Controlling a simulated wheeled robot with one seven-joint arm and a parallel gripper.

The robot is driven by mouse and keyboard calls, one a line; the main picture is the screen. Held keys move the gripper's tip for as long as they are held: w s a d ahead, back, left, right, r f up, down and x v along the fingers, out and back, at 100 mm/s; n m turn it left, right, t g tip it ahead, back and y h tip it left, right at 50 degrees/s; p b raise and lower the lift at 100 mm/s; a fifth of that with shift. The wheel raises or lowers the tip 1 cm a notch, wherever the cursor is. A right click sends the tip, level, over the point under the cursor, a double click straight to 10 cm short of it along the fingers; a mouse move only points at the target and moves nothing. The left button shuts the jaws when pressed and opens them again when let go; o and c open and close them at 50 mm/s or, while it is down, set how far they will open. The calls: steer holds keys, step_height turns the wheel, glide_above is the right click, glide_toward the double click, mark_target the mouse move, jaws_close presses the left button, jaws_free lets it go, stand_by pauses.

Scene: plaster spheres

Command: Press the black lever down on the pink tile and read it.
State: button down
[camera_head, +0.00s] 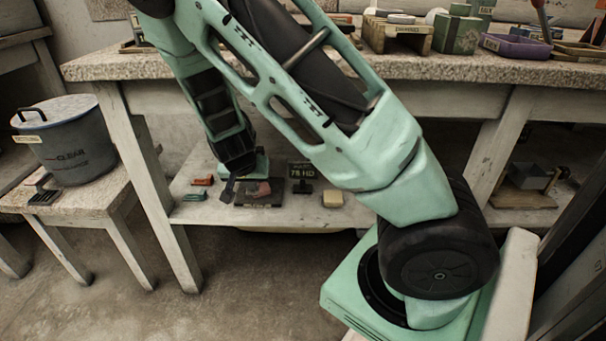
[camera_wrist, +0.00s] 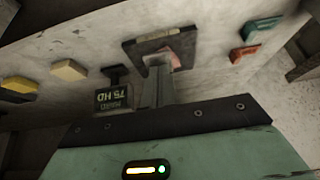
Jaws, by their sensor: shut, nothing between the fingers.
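The pink tile (camera_head: 263,187) lies on a dark square plate (camera_head: 262,204) on the low shelf; the tile also shows in the wrist view (camera_wrist: 174,61). My gripper (camera_head: 228,190) is shut and empty, pointing down at the plate's left side. In the wrist view its fingertips (camera_wrist: 157,62) overlap the plate beside the tile; I cannot tell whether they touch. Right of the plate stands a small black device (camera_head: 303,187) with a display (camera_head: 302,171) reading 75 HD. The wrist view shows its black T-shaped part (camera_wrist: 115,74) and the display upside down. I cannot make out which part is the lever.
A red block (camera_head: 203,181) and a green block (camera_head: 193,197) lie left of the plate. A yellow block (camera_head: 332,200) lies right of the device. The workbench top (camera_head: 440,66) overhangs the shelf. A lidded pot (camera_head: 68,145) stands on a side table.

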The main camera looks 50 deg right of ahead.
step_height(320, 180, up, 7)
steer(key=p, duration=0.7)
steer(key=shift+p, duration=0.4)
stand_by(0.6)
steer(key=s+a+r+n+g+y, duration=0.1)
steer(key=s+a+r+n+y, duration=0.25)
steer(key=a, duration=0.65)
steer(key=s+a+r+n+g+y, duration=0.1)
steer(key=s+a+r+n+y, duration=0.15)
steer(key=s+a, duration=0.45)
steer(key=s+a+r+n+g, duration=0.1)
steer(key=s+a+r+n, duration=0.4)
steer(key=s, duration=0.3)
steer(key=s+a+r+n+g, duration=0.1)
steer(key=s+a+r+n, duration=0.2)
steer(key=s+a+n, duration=0.3)
step_height(320, 180, up, 29)
steer(key=s+d+n+p, duration=0.1)
steer(key=p, duration=2.7)
steer(key=shift+s+h, duration=0.35)
steer(key=shift+h, duration=0.05)
